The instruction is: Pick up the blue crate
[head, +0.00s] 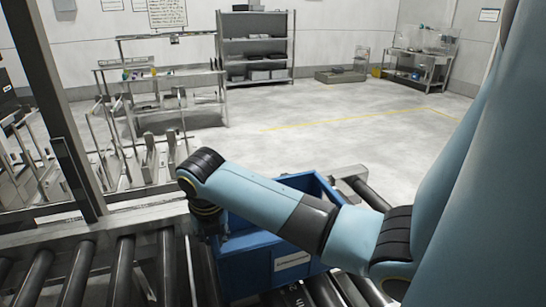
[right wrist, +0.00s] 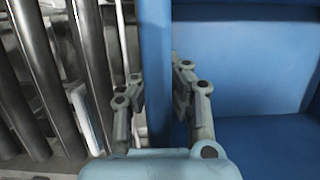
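The blue crate (head: 245,262) sits upright on the roller conveyor in the head view, with a white label on its front. My right arm passes over it and hides part of its opening. My right gripper (head: 207,225) is at the crate's left wall, its fingers mostly hidden there. In the right wrist view, the fingers of my right gripper (right wrist: 158,85) stand on either side of the blue crate's wall (right wrist: 156,40), close against it. They appear shut on that wall. The crate's inside shows to the right and looks empty where visible. My left gripper is not in view.
Dark conveyor rollers (head: 75,275) run left of the crate, and more lie to its right. A metal post (head: 75,175) stands at the left. Metal racks (head: 165,95) and shelving (head: 255,45) stand further back. The floor beyond the conveyor is mostly clear.

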